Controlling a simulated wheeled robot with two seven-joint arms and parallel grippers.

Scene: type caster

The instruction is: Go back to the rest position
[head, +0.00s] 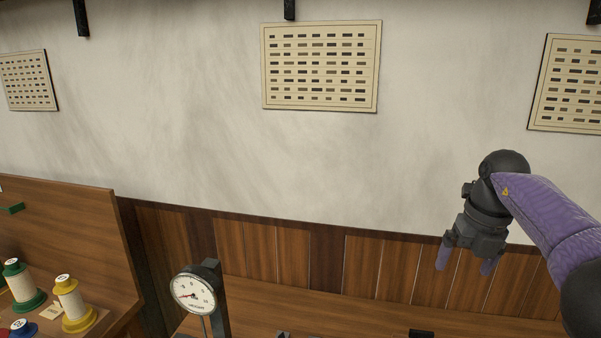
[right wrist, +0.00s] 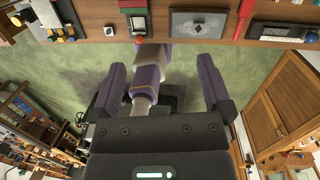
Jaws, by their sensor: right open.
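My right gripper (head: 467,265) is at the right in the head view, pointing down, with its purple arm coming in from the right edge. It is held up in front of the wood-panelled wall. In the right wrist view its two purple fingers (right wrist: 163,85) are spread wide apart with nothing held between them. My left gripper is in neither view.
A round dial gauge (head: 194,292) stands at the bottom of the head view. Spools with green (head: 22,285) and yellow (head: 73,304) bases stand at the lower left. A wooden bench (head: 330,318) runs along the bottom. The right wrist view shows green floor (right wrist: 240,70) and a wooden cabinet (right wrist: 280,110).

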